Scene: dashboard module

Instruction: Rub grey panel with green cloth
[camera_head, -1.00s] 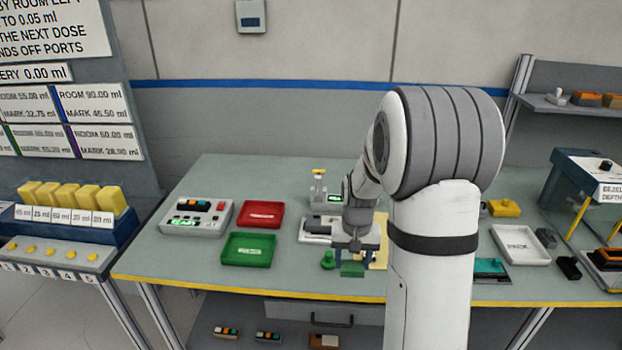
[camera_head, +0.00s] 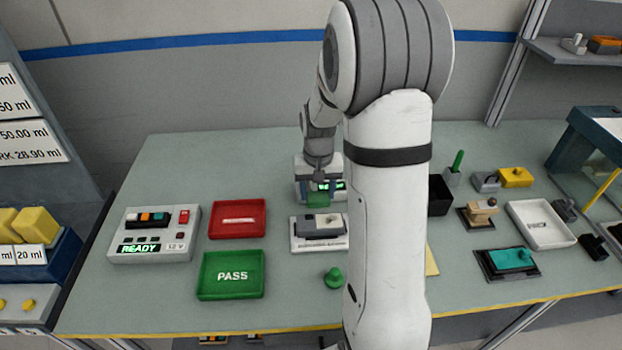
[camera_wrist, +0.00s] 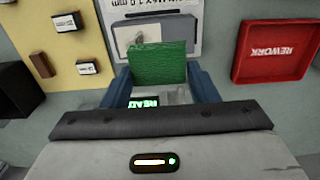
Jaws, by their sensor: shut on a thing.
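My gripper (camera_head: 318,188) is shut on the green cloth (camera_head: 318,201), which looks like a small block. In the wrist view the cloth (camera_wrist: 158,62) sits between my two blue fingers (camera_wrist: 160,88). A grey panel-like piece (camera_head: 320,225) lies on a white printed plate (camera_head: 305,245), just in front of my gripper. In the wrist view this grey piece (camera_wrist: 124,42) shows beyond the cloth, partly hidden by it. The cloth appears apart from it; its height above the table is hard to tell.
A red tray (camera_head: 237,235), a green PASS tray (camera_head: 208,290) and a green knob (camera_head: 333,277) are nearby. A black box (camera_head: 440,195) stands right of my arm. The table's back left is clear.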

